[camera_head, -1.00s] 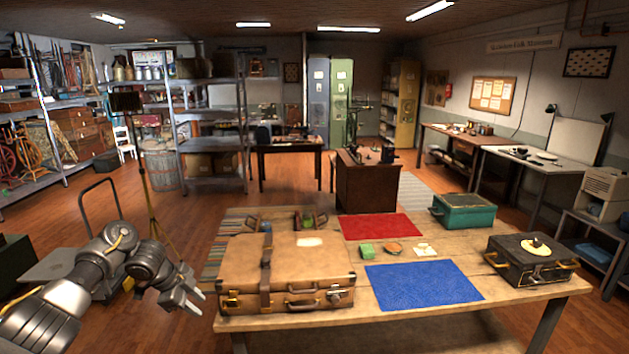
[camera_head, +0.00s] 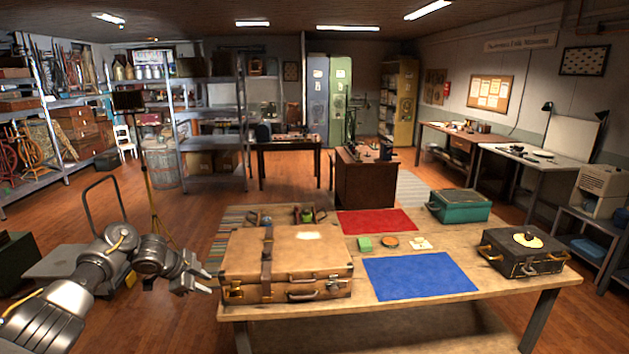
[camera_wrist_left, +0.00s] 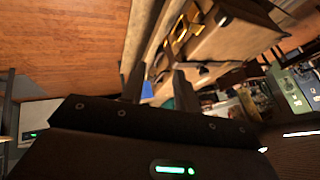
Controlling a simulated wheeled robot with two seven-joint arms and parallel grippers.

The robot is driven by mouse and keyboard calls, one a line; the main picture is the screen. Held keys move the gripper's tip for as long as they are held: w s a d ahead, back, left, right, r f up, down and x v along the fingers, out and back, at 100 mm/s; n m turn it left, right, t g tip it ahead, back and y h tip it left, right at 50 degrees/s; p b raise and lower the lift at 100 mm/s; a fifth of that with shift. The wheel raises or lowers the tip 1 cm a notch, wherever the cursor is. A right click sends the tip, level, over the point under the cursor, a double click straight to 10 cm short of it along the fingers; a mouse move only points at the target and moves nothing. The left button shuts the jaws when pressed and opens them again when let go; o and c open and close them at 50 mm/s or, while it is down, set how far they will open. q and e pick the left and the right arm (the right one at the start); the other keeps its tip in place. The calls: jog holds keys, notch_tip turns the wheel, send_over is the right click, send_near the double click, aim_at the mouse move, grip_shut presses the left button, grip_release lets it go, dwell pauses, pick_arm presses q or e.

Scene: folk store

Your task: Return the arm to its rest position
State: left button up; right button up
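My left arm comes in from the left in the head view. Its gripper (camera_head: 203,279) hangs in the air just left of the brown suitcase (camera_head: 285,258), near the table's left edge, and appears clear of it. In the left wrist view two fingers (camera_wrist_left: 160,82) stand apart with nothing seen between them, so the gripper looks open and empty. The suitcase shows beyond them in that view (camera_wrist_left: 222,42). My right arm and gripper are in neither view.
The wooden table (camera_head: 500,292) also bears a blue mat (camera_head: 418,277), a red mat (camera_head: 375,222), a green box (camera_head: 458,206) and a black case (camera_head: 524,254). A low cart (camera_head: 65,262) and a tripod stand are beyond my left arm. Bare floor (camera_head: 165,318) lies left of the table.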

pick_arm(q)
notch_tip(320, 180, down, 16)
jog(key=w+d+n+t+b, duration=0.2)
jog(key=n+t, duration=0.1)
jog(key=n, duration=0.2)
jog(key=s+f+n+y+b, duration=0.1)
jog(key=s+f+n, duration=0.1)
jog(key=s+f, duration=0.55)
jog(key=s+a+f+n+y+b, duration=0.15)
jog(key=s+f, duration=0.35)
jog(key=f, duration=0.6)
jog(key=s+f+n+y+b, duration=0.1)
jog(key=s+f+n, duration=0.1)
jog(key=s+f, duration=0.6)
jog(key=s+f+n+g+y+b, duration=0.15)
jog(key=s+f+g, duration=0.25)
jog(key=s+f, duration=1.5)
jog(key=s+d+f+g, duration=0.1)
jog(key=s+f, duration=0.1)
jog(key=s, duration=1.3)
jog(key=s+d+f+n+g+b, duration=0.1)
jog(key=s+d+f+g, duration=0.1)
jog(key=s, duration=1.4)
jog(key=shift+d+f+n+g+b, duration=0.25)
jog(key=shift+f+n+g+b, duration=0.05)
jog(key=shift+f, duration=0.1)
